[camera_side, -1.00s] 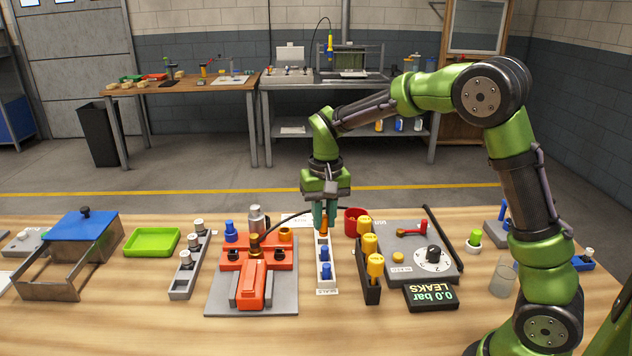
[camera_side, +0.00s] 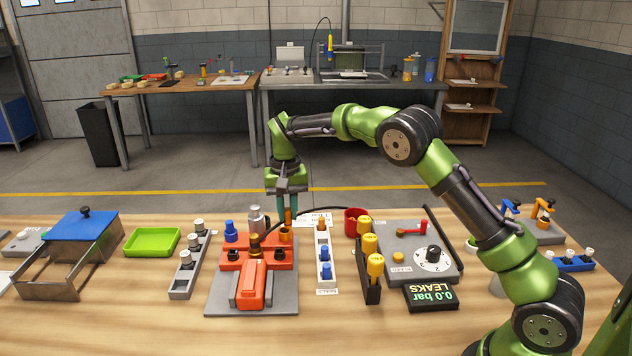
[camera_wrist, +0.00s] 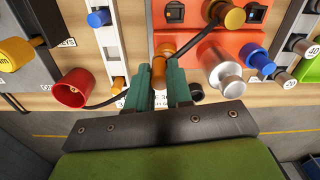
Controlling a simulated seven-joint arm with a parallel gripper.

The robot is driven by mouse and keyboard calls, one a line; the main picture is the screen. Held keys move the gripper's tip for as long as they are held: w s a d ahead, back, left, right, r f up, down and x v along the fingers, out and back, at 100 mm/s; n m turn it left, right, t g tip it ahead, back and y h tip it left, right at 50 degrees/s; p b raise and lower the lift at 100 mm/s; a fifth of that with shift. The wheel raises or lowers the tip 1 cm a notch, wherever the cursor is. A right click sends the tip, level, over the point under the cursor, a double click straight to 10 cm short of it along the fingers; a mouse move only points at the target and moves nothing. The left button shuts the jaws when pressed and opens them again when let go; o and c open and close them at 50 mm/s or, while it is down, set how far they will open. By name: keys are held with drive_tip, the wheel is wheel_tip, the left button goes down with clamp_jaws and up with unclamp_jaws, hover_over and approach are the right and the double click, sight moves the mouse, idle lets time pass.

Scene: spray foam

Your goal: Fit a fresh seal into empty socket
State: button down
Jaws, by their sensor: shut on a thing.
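My gripper (camera_side: 287,212) is shut on an orange seal (camera_wrist: 160,76), held upright between the green fingers above the back right of the red block (camera_side: 258,260). Two dark openings show in the block's top; the right one (camera_side: 278,256) also appears in the wrist view (camera_wrist: 175,12). Whether either is empty is unclear. The seal rack (camera_side: 323,240) to the right holds another orange seal (camera_side: 321,224) and blue seals (camera_side: 326,272).
A silver cylinder (camera_side: 257,218) and blue piece (camera_side: 231,232) stand at the block's back left. A black hose arches from the brass fitting (camera_side: 254,246) behind the rack.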

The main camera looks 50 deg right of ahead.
drive_tip(key=shift+w+f, duration=0.1)
drive_tip(key=shift+w, duration=0.55)
drive_tip(key=shift+w+f, duration=0.1)
drive_tip(key=shift+f, duration=1.65)
drive_tip(key=shift+f, duration=0.15)
